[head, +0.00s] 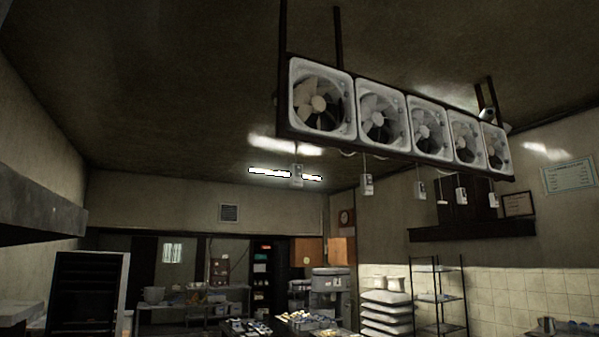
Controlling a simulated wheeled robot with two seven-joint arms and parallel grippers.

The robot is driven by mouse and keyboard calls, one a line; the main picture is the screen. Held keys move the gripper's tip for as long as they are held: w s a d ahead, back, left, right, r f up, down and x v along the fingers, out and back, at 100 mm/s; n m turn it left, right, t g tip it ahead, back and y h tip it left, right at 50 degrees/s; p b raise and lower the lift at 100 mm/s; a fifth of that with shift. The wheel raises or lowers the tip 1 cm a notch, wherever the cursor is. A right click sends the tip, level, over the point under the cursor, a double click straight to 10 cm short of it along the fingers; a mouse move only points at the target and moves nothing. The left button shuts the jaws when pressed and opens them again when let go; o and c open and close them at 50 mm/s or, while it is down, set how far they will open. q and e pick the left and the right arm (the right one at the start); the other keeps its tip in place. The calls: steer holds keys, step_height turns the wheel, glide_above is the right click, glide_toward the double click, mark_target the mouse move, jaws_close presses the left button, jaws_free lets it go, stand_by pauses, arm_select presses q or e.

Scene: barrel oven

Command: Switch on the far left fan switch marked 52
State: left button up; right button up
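A row of several white square fans hangs from a dark frame under the ceiling. Small pale switch boxes hang on cords below the fans. The far left switch (297,174) hangs below the leftmost fan (320,98), in front of a lit ceiling lamp. The second switch (367,185) hangs to its right, and others follow further right, such as the far right switch (493,200). The marking 52 is too small to read, and the switch positions cannot be made out. Neither of my grippers is in view.
A lit ceiling lamp (270,173) is behind the far left switch. Below are a dark cabinet (88,290) at left, tables with food at the bottom middle, stacked trays (386,315) and a wire rack (438,298) at right. The air around the far left switch looks clear.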

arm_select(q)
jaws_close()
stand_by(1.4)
